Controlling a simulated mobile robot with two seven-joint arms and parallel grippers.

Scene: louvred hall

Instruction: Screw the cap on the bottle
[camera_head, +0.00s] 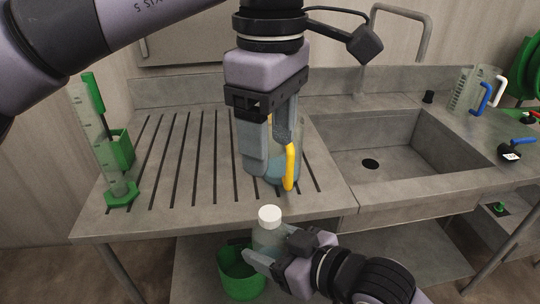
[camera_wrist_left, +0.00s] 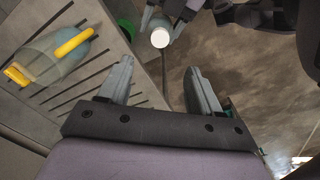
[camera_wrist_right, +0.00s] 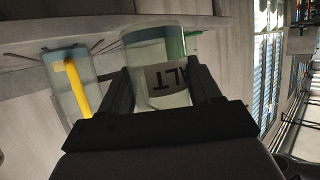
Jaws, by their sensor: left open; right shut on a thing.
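The bottle (camera_head: 265,240) is clear with pale liquid and stands roughly upright in front of the counter's edge. My right gripper (camera_head: 263,254) is shut on its body. In the right wrist view the bottle (camera_wrist_right: 160,42) shows a lettered label between the fingers (camera_wrist_right: 157,82). The white cap (camera_head: 270,214) is at the top of the bottle; how far it is threaded cannot be told. In the left wrist view the cap (camera_wrist_left: 160,37) lies beyond the open fingers. My left gripper (camera_head: 270,160) is open, empty, pointing down, above the cap and apart from it.
A jug with a yellow handle (camera_head: 290,168) stands on the grooved drainboard (camera_head: 165,190) behind my left gripper. A green-based cylinder (camera_head: 108,150) stands at left, the sink (camera_head: 370,140) at right. A green bucket (camera_head: 240,278) is below the bottle.

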